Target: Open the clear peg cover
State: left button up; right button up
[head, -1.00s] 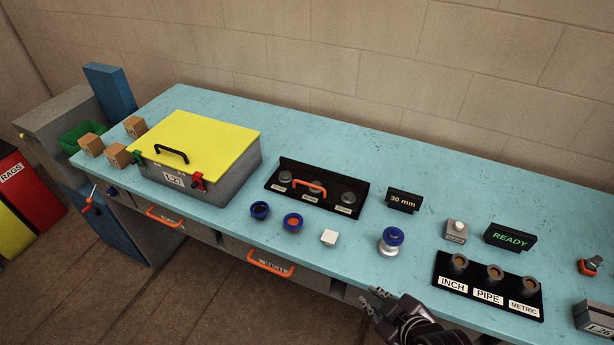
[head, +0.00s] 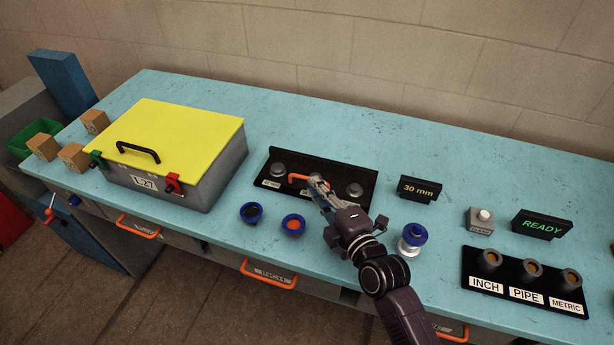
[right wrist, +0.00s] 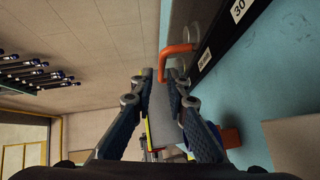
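The peg cover is clear and hard to make out over the black peg rack (head: 330,171), whose grey pegs show. Its orange handle (head: 297,179) lies level along the rack's front and looks closed down. In the right wrist view the handle (right wrist: 177,50) is just beyond the fingertips, nearer the right finger. My right gripper (head: 319,184) reaches over the rack's front edge at the handle's right end. Its fingers (right wrist: 161,76) are apart with nothing gripped; contact with the handle cannot be told. My left gripper is out of view.
A grey case with a yellow lid (head: 185,135) stands left of the rack. Blue-rimmed rings (head: 251,212) lie in front. A blue-topped fitting (head: 413,236) and a "30 mm" sign (head: 419,188) stand to the right. The bench behind the rack is clear.

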aim_at(315, 170)
jog(key=x, duration=0.3)
jog(key=shift+w+a+f, duration=0.1)
jog(key=shift+w, duration=0.05)
jog(key=shift+p+x, duration=0.3)
jog(key=shift+x, duration=0.6)
jog(key=shift+w, duration=0.1)
jog(key=shift+c, duration=0.4)
grip_shut()
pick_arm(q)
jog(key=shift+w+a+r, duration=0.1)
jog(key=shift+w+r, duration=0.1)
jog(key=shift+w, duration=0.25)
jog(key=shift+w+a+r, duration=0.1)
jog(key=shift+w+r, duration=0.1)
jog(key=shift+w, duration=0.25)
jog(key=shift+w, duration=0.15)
